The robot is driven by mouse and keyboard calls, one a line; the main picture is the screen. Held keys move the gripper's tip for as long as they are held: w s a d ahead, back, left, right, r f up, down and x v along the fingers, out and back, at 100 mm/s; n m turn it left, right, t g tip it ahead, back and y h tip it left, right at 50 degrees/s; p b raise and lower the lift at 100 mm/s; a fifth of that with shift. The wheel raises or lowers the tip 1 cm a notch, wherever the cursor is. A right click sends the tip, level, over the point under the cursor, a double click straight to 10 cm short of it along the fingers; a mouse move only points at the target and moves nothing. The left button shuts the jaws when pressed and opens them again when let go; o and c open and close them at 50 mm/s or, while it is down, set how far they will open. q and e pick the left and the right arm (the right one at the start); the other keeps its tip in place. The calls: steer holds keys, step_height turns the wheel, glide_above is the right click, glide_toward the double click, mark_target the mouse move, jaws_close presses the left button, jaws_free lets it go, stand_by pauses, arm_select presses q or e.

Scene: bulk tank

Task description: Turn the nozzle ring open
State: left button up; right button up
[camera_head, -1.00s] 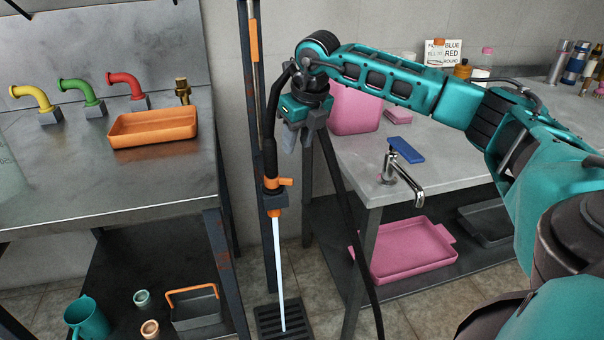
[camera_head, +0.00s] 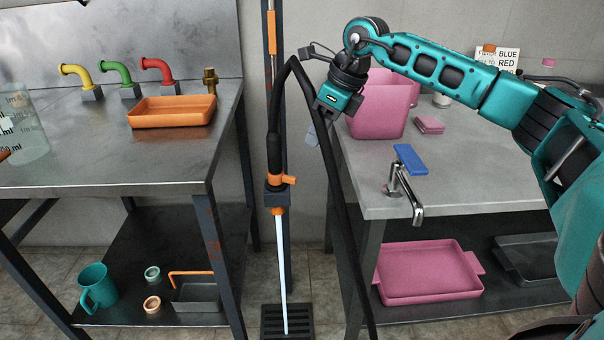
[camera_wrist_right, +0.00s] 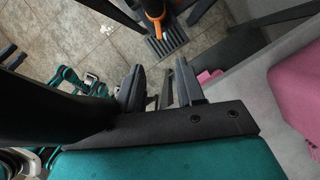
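The black nozzle hangs from a hose (camera_head: 275,125) in front of a post. A pale, straight jet (camera_head: 283,270) runs from the tip down to the floor drain. My right gripper (camera_head: 318,134) is up and to the right of the ring, apart from it, partly behind the hose. In the right wrist view its fingers (camera_wrist_right: 160,82) are spread with nothing between them; the orange nozzle part (camera_wrist_right: 154,12) shows beyond.
The drain grate (camera_head: 287,322) lies between two benches. The left bench holds an orange tray (camera_head: 172,111), coloured taps and a clear jug (camera_head: 22,125). The right bench holds a pink bin (camera_head: 380,110), a blue block (camera_head: 410,159) and a chrome tap (camera_head: 402,192) near its corner.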

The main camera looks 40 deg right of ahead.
mark_target(295, 178)
steer(key=b+x, duration=0.2)
steer(key=x, duration=0.9)
steer(key=shift+f+b, duration=0.3)
steer(key=shift+b, duration=0.1)
arm_select(q)
steer(key=shift+w+d+f, duration=0.15)
steer(key=shift+f, duration=0.3)
steer(key=shift+w+d+f, duration=0.1)
steer(key=shift+d+f, duration=0.05)
steer(key=shift+f, duration=0.25)
arm_select(e)
steer(key=shift+w+a+f, duration=0.15)
steer(key=shift+w+f, duration=0.1)
steer(key=shift+f, duration=0.3)
steer(key=shift+c, duration=0.2)
jaws_close()
